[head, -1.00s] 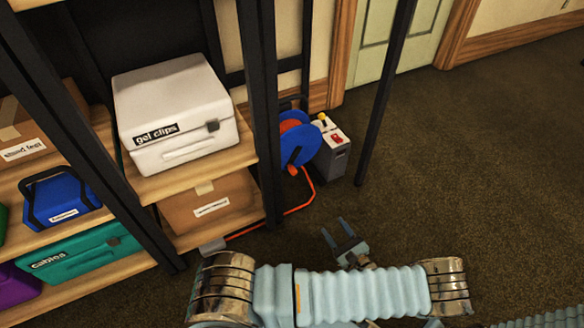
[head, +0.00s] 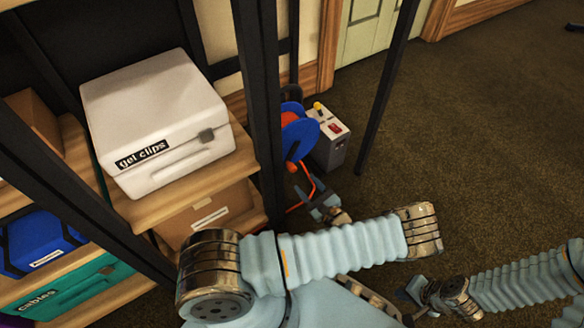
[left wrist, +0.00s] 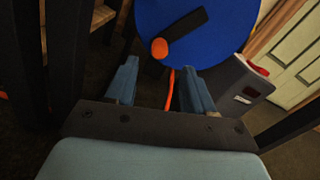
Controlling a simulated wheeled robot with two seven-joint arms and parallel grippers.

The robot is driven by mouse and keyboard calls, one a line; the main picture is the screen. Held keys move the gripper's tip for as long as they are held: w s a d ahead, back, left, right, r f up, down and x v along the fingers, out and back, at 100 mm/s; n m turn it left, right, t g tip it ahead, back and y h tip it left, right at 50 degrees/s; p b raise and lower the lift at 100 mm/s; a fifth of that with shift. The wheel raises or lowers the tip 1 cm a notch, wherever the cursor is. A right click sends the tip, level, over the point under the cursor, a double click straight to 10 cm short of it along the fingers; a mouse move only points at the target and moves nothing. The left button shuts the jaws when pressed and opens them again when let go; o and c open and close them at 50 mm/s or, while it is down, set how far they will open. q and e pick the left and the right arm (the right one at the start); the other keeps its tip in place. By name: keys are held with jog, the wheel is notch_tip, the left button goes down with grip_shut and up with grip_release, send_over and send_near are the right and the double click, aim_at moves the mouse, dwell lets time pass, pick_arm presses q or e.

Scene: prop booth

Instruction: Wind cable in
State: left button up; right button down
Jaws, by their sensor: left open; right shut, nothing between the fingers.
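The cable reel (head: 298,137) is a blue disc with orange cable wound behind it, beside the shelf's black post. In the left wrist view, the blue disc (left wrist: 205,30) fills the upper middle and carries a black crank arm (left wrist: 185,33) with an orange knob (left wrist: 159,48). The orange cable (head: 296,207) runs along the floor; in the left wrist view it passes below the disc (left wrist: 170,85). My left gripper (head: 324,205) is open in front of the reel, its fingers (left wrist: 160,82) below the knob, apart from it. My right gripper (head: 414,290) is shut and empty, low at the right.
A grey box (head: 330,140) with a red switch and yellow knob stands right of the reel. Black posts (head: 385,95) flank the reel. Shelves at left hold a white gel clips case (head: 155,120), a cardboard box (head: 215,215) and cases.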

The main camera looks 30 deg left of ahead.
aim_at(294, 171)
pick_arm(q)
jog(key=x, duration=0.8)
jog(key=shift+w+a+b, duration=0.1)
jog(key=shift+a+b, duration=0.1)
jog(key=shift+b, duration=0.2)
grip_shut()
